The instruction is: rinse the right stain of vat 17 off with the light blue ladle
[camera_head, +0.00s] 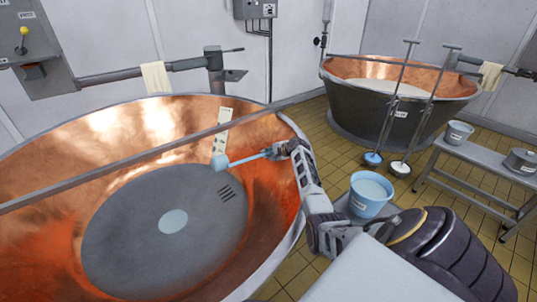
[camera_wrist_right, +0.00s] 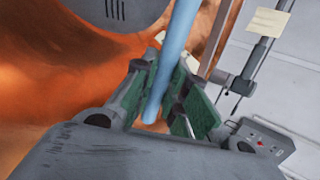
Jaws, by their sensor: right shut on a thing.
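My right gripper (camera_head: 281,151) is shut on the handle of the light blue ladle (camera_head: 245,160). The ladle reaches left over the near copper vat (camera_head: 272,190), its bowl above the vat's inside. In the wrist view the blue handle (camera_wrist_right: 178,55) runs between the green finger pads of my right gripper (camera_wrist_right: 163,105). A pale strip with small dark marks (camera_head: 223,122) is on the vat's far wall, just above the ladle bowl. I cannot make out a clear stain or read a vat number. My left gripper is not in view.
A light blue bucket (camera_head: 371,194) stands right of the vat, near my right arm. A bar (camera_head: 150,154) crosses the vat. A second vat (camera_head: 377,119) with two long-handled tools leaning on it is behind. A bench (camera_head: 480,155) at right holds a bucket and a pot.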

